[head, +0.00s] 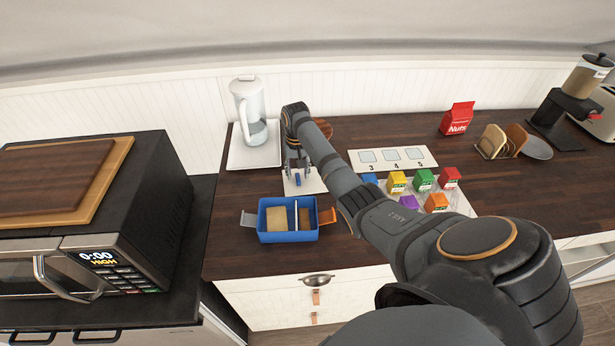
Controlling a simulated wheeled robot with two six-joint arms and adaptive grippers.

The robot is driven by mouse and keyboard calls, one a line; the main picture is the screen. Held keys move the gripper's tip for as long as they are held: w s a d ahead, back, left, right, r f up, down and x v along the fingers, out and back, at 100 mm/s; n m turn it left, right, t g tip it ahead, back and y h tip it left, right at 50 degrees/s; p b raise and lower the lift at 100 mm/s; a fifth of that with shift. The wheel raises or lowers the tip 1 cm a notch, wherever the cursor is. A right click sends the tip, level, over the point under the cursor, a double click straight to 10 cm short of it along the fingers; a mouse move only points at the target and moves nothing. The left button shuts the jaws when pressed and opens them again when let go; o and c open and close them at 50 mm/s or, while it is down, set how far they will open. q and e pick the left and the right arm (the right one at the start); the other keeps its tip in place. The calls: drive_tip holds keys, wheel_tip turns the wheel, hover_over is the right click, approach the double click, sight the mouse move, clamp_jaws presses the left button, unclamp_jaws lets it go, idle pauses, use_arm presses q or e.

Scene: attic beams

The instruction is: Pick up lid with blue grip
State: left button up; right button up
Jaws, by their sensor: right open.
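The lid (313,183) looks like a pale flat panel with a small blue grip (297,180) standing on it. It lies on the dark wooden counter just behind the blue box (289,236). My right gripper (297,176) points down over the lid. Its fingers are open around or very close to the blue grip; I cannot tell whether they touch it. My left gripper is out of view.
A glass pitcher (252,112) stands on a white tray behind the lid. Several coloured small boxes (424,180) and a numbered card (418,156) are to the right, partly behind my arm. A microwave (150,233) is at the left. The counter's front left is clear.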

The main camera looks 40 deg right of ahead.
drive_tip(key=shift+f, duration=0.85)
clamp_jaws()
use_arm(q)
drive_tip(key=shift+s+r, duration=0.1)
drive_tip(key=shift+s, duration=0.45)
use_arm(e)
drive_tip(key=shift+r, duration=0.15)
